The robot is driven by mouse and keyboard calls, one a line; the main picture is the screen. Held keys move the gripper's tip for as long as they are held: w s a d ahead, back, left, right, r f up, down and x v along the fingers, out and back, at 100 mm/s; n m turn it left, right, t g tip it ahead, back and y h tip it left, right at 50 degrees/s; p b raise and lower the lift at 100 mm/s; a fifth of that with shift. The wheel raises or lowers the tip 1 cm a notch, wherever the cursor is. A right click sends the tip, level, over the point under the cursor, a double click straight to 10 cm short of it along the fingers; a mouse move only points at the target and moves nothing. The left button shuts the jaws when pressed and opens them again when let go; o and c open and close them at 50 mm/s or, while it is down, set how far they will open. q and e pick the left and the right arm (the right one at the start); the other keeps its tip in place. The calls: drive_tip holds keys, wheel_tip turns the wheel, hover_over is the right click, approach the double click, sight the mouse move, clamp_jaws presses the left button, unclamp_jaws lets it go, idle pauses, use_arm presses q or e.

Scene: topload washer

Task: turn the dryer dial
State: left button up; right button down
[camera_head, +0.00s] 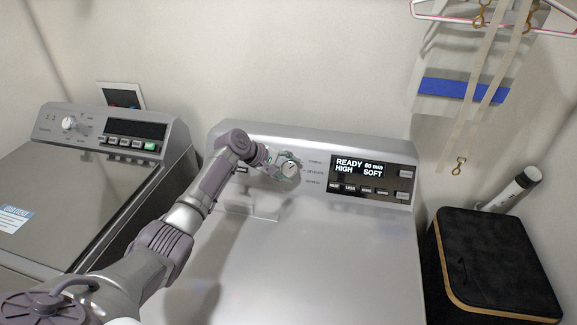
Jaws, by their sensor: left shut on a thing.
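The dryer is the silver machine (310,270) in the middle, with a control panel along its back. Its dial (290,170) is a round silver knob on the left part of the panel, beside printed labels. My left gripper (283,167) is at the dial and shut on it, and its fingers partly cover the knob. The dryer display (373,175) to the right of the dial reads READY, 60 min, HIGH, SOFT. My right gripper is not in the view.
The washer (80,195) on the left has its own white dial (69,123) and a green-lit button. A black box (492,262) stands at the right, with a white tube behind it. A hanger with straps (480,60) hangs at the upper right. The dryer top is clear.

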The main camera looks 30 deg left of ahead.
use_arm(q)
drive_tip(key=m+g+y+p, duration=0.1)
drive_tip(key=m+g, duration=0.1)
drive_tip(key=m, duration=0.1)
drive_tip(key=shift+m+p, duration=0.4)
drive_tip(key=shift+f+m+g+y+p, duration=0.1)
drive_tip(key=shift+m+g+y+p, duration=0.45)
drive_tip(key=shift+m+g+y, duration=0.65)
drive_tip(key=shift+m, duration=0.3)
drive_tip(key=o, duration=1.2)
drive_tip(key=shift+c, duration=0.2)
drive_tip(key=shift+r, duration=0.45)
drive_tip(key=v, duration=1.1)
drive_tip(key=shift+s, duration=0.3)
